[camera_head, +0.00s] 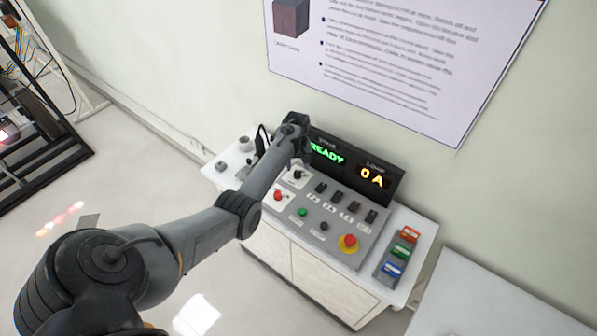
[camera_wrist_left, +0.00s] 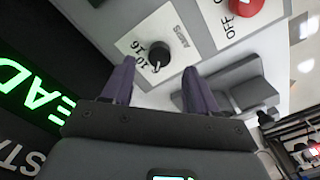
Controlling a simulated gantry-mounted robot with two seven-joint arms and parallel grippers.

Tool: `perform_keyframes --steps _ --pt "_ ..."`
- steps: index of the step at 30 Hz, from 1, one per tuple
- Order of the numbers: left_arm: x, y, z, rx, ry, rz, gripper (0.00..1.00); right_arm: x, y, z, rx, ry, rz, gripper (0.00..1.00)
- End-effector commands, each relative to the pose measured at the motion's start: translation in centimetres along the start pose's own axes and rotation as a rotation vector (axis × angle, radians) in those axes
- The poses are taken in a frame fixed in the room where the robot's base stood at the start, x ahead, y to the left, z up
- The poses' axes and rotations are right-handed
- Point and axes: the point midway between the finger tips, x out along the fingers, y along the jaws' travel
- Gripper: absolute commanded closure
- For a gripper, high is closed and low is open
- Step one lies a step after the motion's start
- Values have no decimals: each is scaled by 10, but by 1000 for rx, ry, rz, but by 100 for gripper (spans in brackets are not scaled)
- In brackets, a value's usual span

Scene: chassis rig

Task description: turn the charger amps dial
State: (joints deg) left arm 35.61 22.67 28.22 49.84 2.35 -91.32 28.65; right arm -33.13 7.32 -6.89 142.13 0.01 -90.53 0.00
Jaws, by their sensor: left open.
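The amps dial (camera_wrist_left: 157,53) is a black round knob on a white plate marked 10, 16 and AMPS in the left wrist view. In the head view the dial (camera_head: 297,174) shows at the upper left of the grey control panel (camera_head: 335,222). My left gripper (camera_wrist_left: 158,68) is open and empty. Its two purple fingers point toward the dial, one on each side in the picture, and appear apart from it. In the head view the left gripper (camera_head: 299,150) is partly hidden by its own arm, close to the dial. My right gripper is not in view.
The black display (camera_head: 352,168) reads READY and 0 A behind the panel. A red knob (camera_head: 279,196) marked OFF and a red emergency button (camera_head: 348,242) are on the panel. A rack of coloured pieces (camera_head: 398,255) stands at right. A grey block-like fixture (camera_wrist_left: 235,85) is beside the dial.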

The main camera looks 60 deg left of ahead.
Motion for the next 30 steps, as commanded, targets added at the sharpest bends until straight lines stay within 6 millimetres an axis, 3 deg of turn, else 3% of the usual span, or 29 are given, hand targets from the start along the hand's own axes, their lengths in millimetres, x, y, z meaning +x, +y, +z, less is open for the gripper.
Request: perform_keyframes --steps 3,9,21,30 --pt "18 0 0 0 -1 0 41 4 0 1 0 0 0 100" --pt "36 0 0 -1 1 0 41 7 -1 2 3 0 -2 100" --pt "41 0 0 0 2 1 41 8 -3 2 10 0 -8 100" --pt "41 0 0 0 2 0 86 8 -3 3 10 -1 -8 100"
